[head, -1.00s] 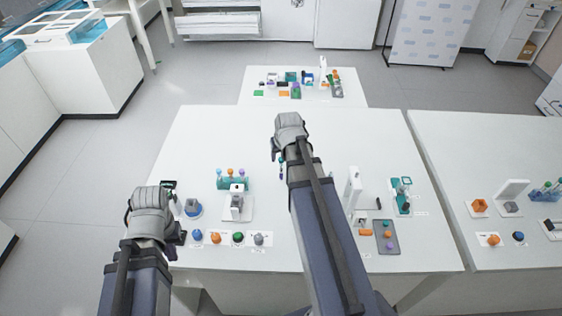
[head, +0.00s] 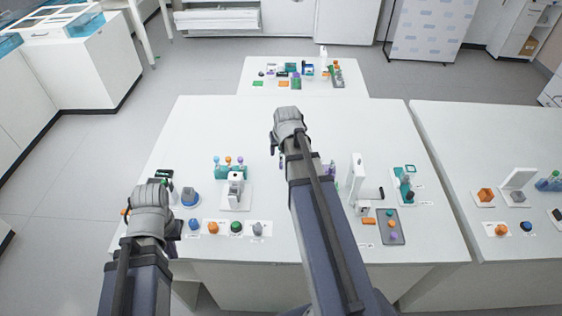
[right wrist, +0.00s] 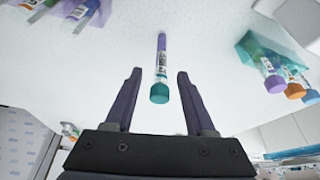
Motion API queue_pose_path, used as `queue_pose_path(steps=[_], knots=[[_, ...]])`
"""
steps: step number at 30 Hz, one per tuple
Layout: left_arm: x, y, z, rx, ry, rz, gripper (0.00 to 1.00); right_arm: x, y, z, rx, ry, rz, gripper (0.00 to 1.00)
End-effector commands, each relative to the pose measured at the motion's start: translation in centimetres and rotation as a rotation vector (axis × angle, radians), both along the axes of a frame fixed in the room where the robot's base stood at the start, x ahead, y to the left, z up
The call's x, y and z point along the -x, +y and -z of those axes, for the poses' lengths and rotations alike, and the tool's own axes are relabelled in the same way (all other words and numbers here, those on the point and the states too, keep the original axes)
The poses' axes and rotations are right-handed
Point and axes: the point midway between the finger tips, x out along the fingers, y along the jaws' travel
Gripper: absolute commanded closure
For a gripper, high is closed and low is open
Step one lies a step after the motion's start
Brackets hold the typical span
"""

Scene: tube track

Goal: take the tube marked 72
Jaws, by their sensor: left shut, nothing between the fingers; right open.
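In the right wrist view a tube (right wrist: 161,68) has a teal cap at its near end and purple at its far end. Its label shows no number I can read. My right gripper (right wrist: 160,75) is open, with this tube showing between its fingers; I see no contact. In the head view my right gripper (head: 274,148) is above the middle of the main table, and its arm covers part of the table. My left gripper (head: 178,238) is shut and empty near the table's front left. A teal rack (head: 230,175) holds tubes with purple, orange and blue tops.
A row of coloured knobs (head: 236,227) and a white device (head: 235,192) stand before the rack. A tall white device (head: 356,178) and a grey tray (head: 390,228) stand right of my right arm. The table's far half is clear.

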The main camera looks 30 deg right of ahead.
Motion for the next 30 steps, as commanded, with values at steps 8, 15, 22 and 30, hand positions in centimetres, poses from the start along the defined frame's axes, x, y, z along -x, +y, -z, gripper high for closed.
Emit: queue_pose_path(steps=[8,15,22,30], knots=[[0.0,0.0,2.6,0.000,0.000,0.000,1.00,-1.0,-0.3,2.6,0.000,0.000,0.000,0.45],[0.0,0.0,2.4,0.000,0.000,0.000,1.00,-0.9,-0.3,2.4,0.000,0.000,0.000,0.51],[0.0,0.0,2.4,0.000,0.000,0.000,1.00,-0.9,-0.3,2.4,0.000,0.000,0.000,0.77],[0.0,0.0,2.4,0.000,0.000,0.000,1.00,-0.9,-0.3,2.4,0.000,0.000,0.000,1.00]])
